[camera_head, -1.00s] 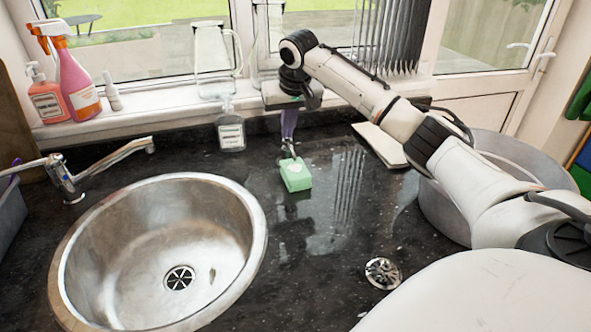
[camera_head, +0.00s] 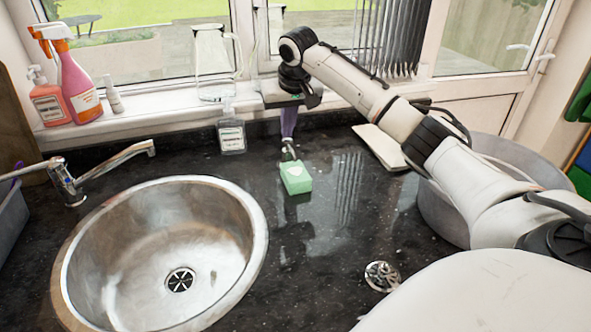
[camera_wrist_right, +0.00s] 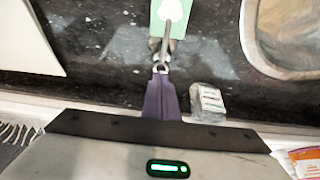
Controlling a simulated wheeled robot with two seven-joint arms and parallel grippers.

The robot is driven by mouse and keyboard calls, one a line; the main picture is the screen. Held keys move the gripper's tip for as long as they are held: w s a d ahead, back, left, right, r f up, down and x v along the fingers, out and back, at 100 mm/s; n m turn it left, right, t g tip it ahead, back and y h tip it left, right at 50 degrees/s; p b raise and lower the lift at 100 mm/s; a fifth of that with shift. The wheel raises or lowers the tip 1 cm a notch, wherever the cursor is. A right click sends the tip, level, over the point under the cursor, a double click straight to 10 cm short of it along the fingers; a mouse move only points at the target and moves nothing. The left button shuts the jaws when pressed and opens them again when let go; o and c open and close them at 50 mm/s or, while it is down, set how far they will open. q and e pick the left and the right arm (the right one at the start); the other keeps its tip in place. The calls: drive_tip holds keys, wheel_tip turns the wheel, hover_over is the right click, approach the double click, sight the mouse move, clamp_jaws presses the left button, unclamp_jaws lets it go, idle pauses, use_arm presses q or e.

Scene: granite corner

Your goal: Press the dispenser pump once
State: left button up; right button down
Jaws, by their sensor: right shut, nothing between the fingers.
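A small green box-shaped body with a white mark (camera_head: 296,178) stands on the dark counter right of the sink. A grey metal pump head (camera_head: 288,152) is at its back edge. In the right wrist view the green body (camera_wrist_right: 160,18) is at the top, with the grey spout (camera_wrist_right: 174,28) reaching over it. My right gripper (camera_head: 288,138) has purple fingers, shut and empty, pointing down at the pump head; they also show in the right wrist view (camera_wrist_right: 162,76). I cannot tell whether the tips touch the pump. My left gripper is not in view.
A steel sink (camera_head: 160,250) with a tap (camera_head: 100,172) is at the left. A clear labelled bottle (camera_head: 231,137) stands left of my gripper. Spray bottles (camera_head: 75,85) and a glass jug (camera_head: 212,62) are on the sill. A large metal pot (camera_head: 430,205) is under my right arm.

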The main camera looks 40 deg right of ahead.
idle(0.4)
wheel_tip(320, 180, up, 6)
idle(0.6)
idle(0.5)
